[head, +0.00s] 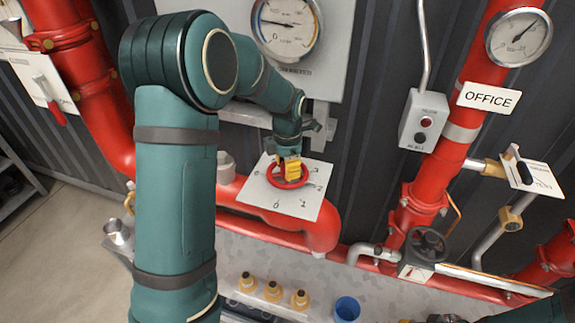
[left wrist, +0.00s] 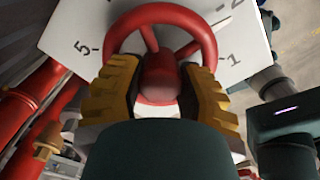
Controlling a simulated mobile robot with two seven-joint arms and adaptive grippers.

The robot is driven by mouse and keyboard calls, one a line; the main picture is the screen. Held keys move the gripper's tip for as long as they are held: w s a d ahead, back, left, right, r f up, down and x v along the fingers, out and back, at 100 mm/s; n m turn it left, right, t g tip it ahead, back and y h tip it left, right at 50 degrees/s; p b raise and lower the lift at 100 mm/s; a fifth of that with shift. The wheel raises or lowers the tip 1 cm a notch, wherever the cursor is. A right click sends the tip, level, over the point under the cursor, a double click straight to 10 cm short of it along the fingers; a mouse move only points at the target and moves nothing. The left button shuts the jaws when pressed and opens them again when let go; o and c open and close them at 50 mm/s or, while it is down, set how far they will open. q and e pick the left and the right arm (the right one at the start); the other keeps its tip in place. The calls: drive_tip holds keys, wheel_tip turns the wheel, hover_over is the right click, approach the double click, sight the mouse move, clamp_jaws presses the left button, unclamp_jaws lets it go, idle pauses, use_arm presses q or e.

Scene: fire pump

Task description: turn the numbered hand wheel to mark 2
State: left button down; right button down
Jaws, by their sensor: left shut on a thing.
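The numbered hand wheel is a red ring with spokes and a thick hub, standing in front of a white number plate. In the head view the wheel (head: 289,180) and its plate (head: 300,204) are at the centre, with a 0 at the plate's lower edge. In the left wrist view the wheel (left wrist: 203,26) fills the middle. The plate (left wrist: 72,20) shows 5 at left, 1 at right and 2 at upper right. My left gripper (head: 291,168) is shut on the wheel; its yellow-backed fingers (left wrist: 160,85) straddle the hub. The pointer is hidden. My right gripper is out of view.
Red pipes (head: 325,225) run around and below the plate. A pressure gauge (head: 286,28) is above, and a switch box (head: 424,120) and OFFICE sign (head: 489,97) are at right. A dark valve wheel (head: 428,244), brass fittings (head: 273,291) and a blue cup (head: 347,308) are lower down.

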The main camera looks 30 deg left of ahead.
use_arm(q)
drive_tip(key=c, duration=0.8)
unclamp_jaws()
drive_tip(key=shift+s+f+n, duration=0.15)
drive_tip(key=shift+n, duration=0.25)
drive_tip(key=shift+c, duration=0.2)
drive_tip(key=o, duration=0.4)
drive_tip(key=shift+c, duration=0.2)
wheel_tip(320, 180, up, 5)
drive_tip(key=p, duration=0.4)
drive_tip(key=shift+p, duration=0.3)
drive_tip(key=shift+r+p, duration=0.4)
drive_tip(key=shift+r, duration=0.75)
drive_tip(key=shift+f, duration=0.1)
